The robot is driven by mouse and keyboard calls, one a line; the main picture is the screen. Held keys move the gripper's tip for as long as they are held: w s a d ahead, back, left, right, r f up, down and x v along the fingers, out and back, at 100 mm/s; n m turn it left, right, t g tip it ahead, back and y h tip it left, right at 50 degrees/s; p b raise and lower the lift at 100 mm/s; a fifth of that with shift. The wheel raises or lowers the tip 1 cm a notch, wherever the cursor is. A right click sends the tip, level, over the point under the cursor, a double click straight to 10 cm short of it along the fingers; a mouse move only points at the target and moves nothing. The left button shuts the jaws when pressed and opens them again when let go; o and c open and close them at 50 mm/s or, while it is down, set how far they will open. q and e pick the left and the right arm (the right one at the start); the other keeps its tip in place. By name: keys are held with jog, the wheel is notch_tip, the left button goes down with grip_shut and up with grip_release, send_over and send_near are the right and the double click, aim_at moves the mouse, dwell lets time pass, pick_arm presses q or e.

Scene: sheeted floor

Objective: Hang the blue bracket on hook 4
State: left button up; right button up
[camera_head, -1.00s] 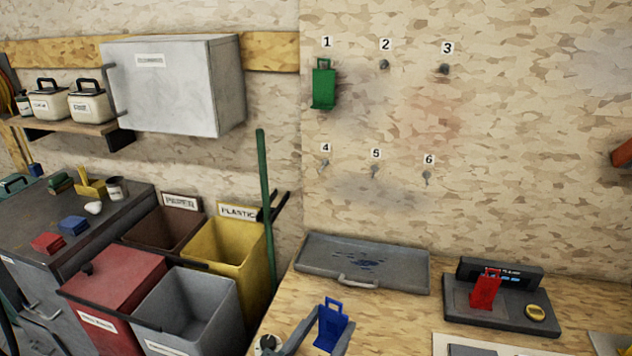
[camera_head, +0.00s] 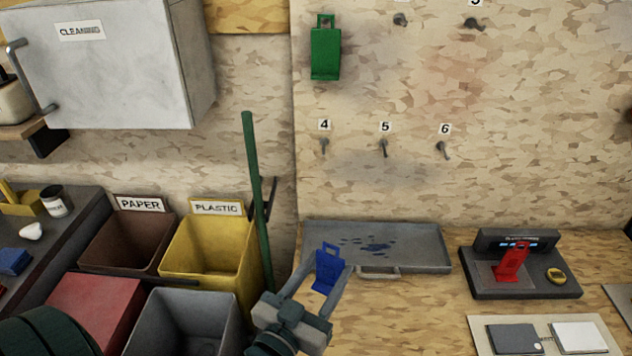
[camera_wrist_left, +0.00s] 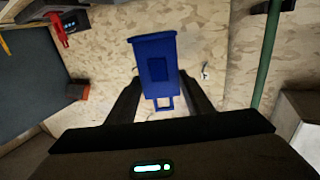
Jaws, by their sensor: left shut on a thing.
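The blue bracket (camera_head: 328,268) is held upright between the fingers of my left gripper (camera_head: 318,280), in front of the grey tray's left part in the head view. In the left wrist view the bracket (camera_wrist_left: 155,65) sits between the two dark fingers (camera_wrist_left: 155,98), its loop handle towards the gripper's body. Hook 4 (camera_head: 324,147) is on the wall board under its number label, above and behind the bracket. The hook is bare, and the bracket is apart from it. My right gripper is not in view.
Hooks 5 (camera_head: 384,148) and 6 (camera_head: 442,149) are bare. A green bracket (camera_head: 325,52) hangs above hook 4. A grey tray (camera_head: 430,258), a red bracket (camera_head: 512,262) on a dark device and a green pole (camera_head: 252,180) stand nearby.

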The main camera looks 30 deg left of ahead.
pick_arm(q)
jog(key=shift+d+r, duration=0.1)
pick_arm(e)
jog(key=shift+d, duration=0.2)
